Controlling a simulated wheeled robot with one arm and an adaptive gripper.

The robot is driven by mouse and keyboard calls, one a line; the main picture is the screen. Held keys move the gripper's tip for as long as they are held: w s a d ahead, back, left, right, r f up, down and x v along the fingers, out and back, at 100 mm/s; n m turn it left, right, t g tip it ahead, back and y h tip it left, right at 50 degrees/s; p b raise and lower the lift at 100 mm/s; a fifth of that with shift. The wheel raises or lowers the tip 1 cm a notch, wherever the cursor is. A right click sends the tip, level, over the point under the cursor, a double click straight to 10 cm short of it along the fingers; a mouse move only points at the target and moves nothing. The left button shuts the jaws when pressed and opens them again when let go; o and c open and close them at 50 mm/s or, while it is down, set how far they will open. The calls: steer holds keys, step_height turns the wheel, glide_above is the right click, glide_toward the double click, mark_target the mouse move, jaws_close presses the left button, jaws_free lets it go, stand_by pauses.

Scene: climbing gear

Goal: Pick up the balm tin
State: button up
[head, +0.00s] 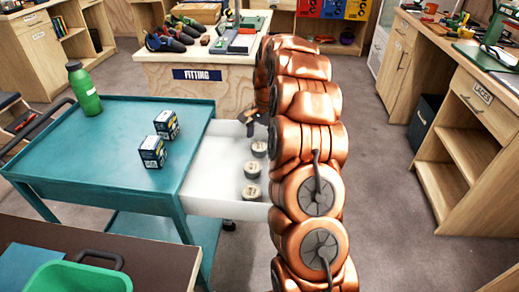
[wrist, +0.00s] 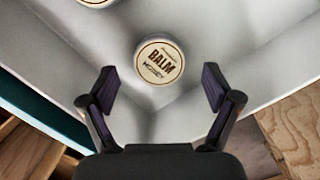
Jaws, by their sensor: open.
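A round balm tin (wrist: 158,60) with a cream lid reading BALM and HONEY lies lid up on the white drawer floor in the wrist view. My gripper (wrist: 159,82) is open and empty, its two dark fingers apart, with the tin just past the tips and centred between them. A second tin (wrist: 97,2) is cut off at the top edge. In the head view, three tins, a far one (head: 259,149), a middle one (head: 252,169) and a near one (head: 251,191), stand in the drawer. My gripper (head: 250,118) is above the drawer's far end, partly hidden by my arm.
The white drawer (head: 217,188) sticks out from the teal cart (head: 105,130). Its walls meet in a corner near the tin. The cart holds two dark boxes (head: 153,152) (head: 167,124) and a green bottle (head: 84,90). The FITTING bench (head: 170,82) stands close behind the drawer.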

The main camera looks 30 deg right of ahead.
steer(key=shift+a+f, duration=0.15)
steer(key=shift+f, duration=0.55)
steer(key=shift+a+f, duration=0.1)
steer(key=shift+f, duration=0.6)
steer(key=shift+s, duration=0.1)
steer(key=c, duration=1.3)
